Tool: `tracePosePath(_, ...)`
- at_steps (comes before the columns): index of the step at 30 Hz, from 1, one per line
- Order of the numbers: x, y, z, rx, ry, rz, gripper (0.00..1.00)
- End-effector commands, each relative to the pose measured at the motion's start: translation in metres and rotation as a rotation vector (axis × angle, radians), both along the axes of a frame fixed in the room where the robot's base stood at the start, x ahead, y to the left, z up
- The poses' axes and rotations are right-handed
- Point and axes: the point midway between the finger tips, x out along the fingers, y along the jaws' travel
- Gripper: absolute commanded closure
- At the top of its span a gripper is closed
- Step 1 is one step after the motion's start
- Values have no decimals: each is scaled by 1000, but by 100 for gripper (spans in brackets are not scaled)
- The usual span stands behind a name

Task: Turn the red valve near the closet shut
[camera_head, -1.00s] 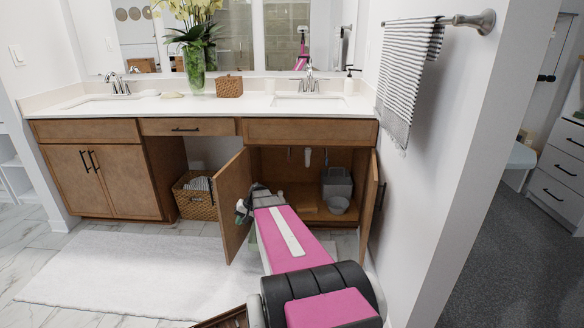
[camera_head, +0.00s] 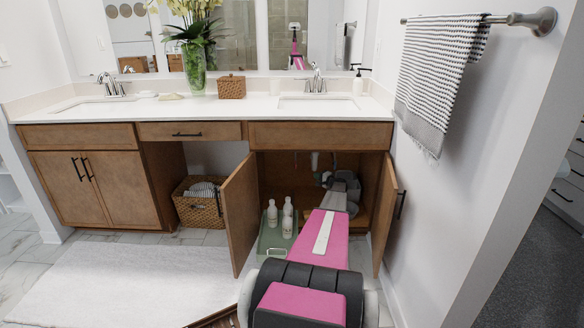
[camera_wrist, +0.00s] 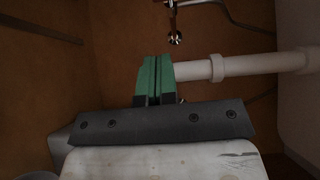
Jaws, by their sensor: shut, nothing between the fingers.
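No red valve can be made out clearly in either view. In the wrist view, a small shiny metal fitting (camera_wrist: 175,38) hangs from a thin line at the top, beyond and slightly right of my fingertips; its handle colour is too dark to tell. My gripper (camera_wrist: 153,78) has green fingers pressed together with nothing between them. It points into the cabinet, and a white drain pipe (camera_wrist: 240,66) runs just beyond and to the right of it. In the head view my gripper (camera_head: 323,179) is inside the open cabinet under the right sink, partly dark.
The left door (camera_head: 240,210) and right door (camera_head: 386,215) stand open on both sides of my arm. White bottles (camera_head: 287,222) stand in a green tray (camera_head: 277,248) on the left. A wall with a towel (camera_head: 440,85) is close on the right.

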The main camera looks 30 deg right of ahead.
Motion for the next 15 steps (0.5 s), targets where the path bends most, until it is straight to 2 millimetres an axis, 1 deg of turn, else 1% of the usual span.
tracePosePath(1,-1,-12,-2,6,-8,-13,100)
tracePosePath(4,0,-19,-2,12,-18,-25,100)
tracePosePath(8,12,-15,-2,12,-18,-24,100)
tracePosePath(11,27,-12,-2,12,-17,-23,100)
tracePosePath(15,53,-5,-2,11,-16,-22,100)
